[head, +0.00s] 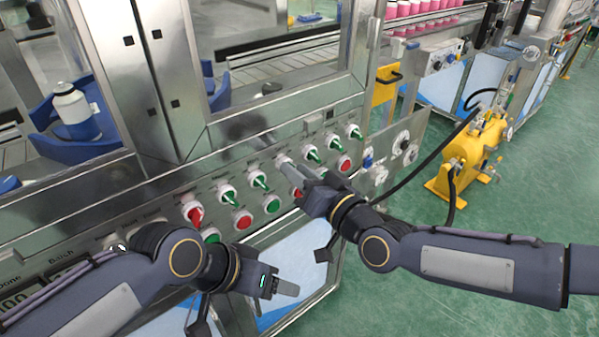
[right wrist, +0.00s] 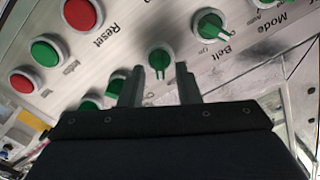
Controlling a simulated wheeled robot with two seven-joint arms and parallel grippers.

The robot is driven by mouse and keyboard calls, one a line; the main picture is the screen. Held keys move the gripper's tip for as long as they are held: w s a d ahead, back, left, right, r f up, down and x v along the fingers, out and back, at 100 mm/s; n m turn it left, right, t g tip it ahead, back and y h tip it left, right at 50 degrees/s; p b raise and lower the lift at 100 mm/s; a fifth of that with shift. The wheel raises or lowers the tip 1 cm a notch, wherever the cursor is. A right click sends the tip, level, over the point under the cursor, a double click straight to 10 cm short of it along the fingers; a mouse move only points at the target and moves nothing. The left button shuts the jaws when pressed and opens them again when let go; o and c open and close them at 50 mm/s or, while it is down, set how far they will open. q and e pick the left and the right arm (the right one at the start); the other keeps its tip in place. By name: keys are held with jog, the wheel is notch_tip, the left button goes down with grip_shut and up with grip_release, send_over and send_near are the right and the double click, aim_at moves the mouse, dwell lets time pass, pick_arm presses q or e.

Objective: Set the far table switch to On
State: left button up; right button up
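A sloped metal control panel (head: 150,205) carries a row of rotary switches. My right gripper (head: 292,175) is at the middle of that row and covers most of one switch (head: 282,159). In the right wrist view, my right gripper (right wrist: 161,84) has its fingers apart, with a green-knobbed switch (right wrist: 158,60) just past and between the tips. Contact cannot be told, and I cannot read this switch's name. A switch labelled Belt (right wrist: 208,25) is beside it. My left gripper (head: 283,287) hangs in front of the panel's lower edge, away from the switches; its finger gap is not clear.
Red and green push buttons (head: 243,219) line the panel below the switches. A red-knobbed switch (head: 193,212) is at the left. Glass machine doors stand behind the panel. A yellow tank unit (head: 470,150) stands on the green floor (head: 540,160) at right.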

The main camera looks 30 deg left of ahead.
jog(key=v, duration=0.7)
jog(key=shift+d, duration=0.3)
